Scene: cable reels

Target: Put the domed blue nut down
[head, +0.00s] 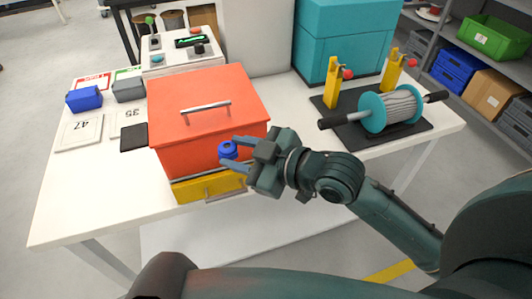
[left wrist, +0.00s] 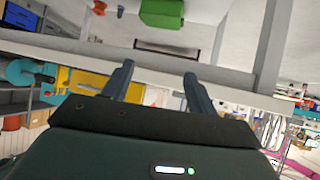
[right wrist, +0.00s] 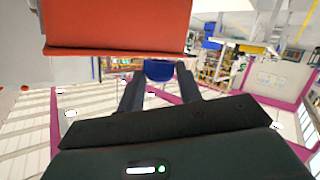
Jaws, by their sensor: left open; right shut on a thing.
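The domed blue nut (head: 228,150) is between the fingertips of my right gripper (head: 236,155), which is shut on it. It is held in front of the orange-red drawer cabinet (head: 209,107), above the table's front edge. In the right wrist view the blue nut (right wrist: 159,70) shows between the two fingers, close below the orange-red face. I cannot tell whether it touches that face. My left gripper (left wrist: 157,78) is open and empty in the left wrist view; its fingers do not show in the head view.
A yellow drawer (head: 209,185) sits below the orange-red one. Blue (head: 84,98) and grey (head: 128,89) bins, numbered plates (head: 79,132) and a black pad (head: 134,137) lie left. A cable reel (head: 390,108) stands on a black base right. White table (head: 290,115) is bare between.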

